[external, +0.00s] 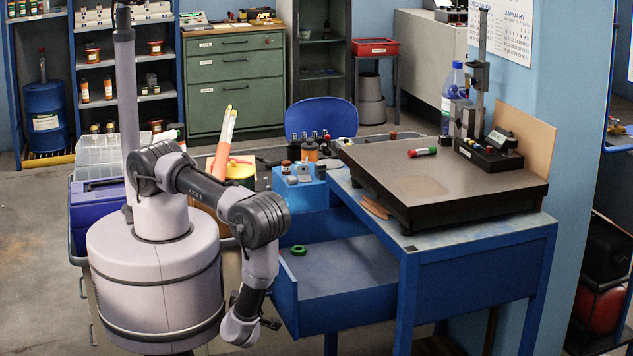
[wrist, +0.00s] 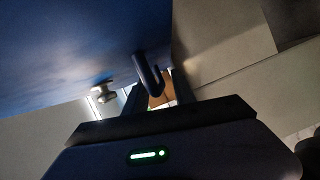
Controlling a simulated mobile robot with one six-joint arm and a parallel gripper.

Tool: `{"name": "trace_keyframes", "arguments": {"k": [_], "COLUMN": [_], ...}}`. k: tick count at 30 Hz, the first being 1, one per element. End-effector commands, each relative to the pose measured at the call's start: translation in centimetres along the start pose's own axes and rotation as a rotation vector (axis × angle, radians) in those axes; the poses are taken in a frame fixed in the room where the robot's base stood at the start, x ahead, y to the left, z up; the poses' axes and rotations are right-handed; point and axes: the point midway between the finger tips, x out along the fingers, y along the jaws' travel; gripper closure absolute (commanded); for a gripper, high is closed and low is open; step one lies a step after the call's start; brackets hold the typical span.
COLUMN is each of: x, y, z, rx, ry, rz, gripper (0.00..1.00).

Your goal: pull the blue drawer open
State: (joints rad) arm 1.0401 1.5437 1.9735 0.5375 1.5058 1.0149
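The blue drawer (external: 340,268) stands well out from the blue workbench (external: 478,262), with its inside showing. A green ring (external: 299,250) lies in it. In the wrist view the drawer's blue front (wrist: 75,55) fills the upper left, and its dark hooked handle (wrist: 149,72) stands out from it. My gripper (external: 254,312) is low at the left of the drawer front. In the wrist view my gripper (wrist: 159,97) has its two fingers apart, with the handle's end between or just beyond them. Contact with the handle cannot be made out.
A dark surface plate (external: 450,172) with a height gauge (external: 480,95) sits on the bench. A blue block holding small parts (external: 297,190) stands behind the drawer. A trolley with a blue case (external: 97,212) is at the left. Bare floor (external: 35,260) lies left of it.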

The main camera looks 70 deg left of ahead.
Motion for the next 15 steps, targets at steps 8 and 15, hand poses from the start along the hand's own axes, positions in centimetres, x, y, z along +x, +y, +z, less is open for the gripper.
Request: {"name": "trace_keyframes", "arguments": {"k": [8,15], "x": [-3.8,-11.0], "y": [0.1,0.0], "z": [0.1,0.1], "rx": [-0.003,-0.003], "ry": [-0.007,-0.005], "rz": [-0.001,-0.002], "gripper": [0.68,0.68]}}
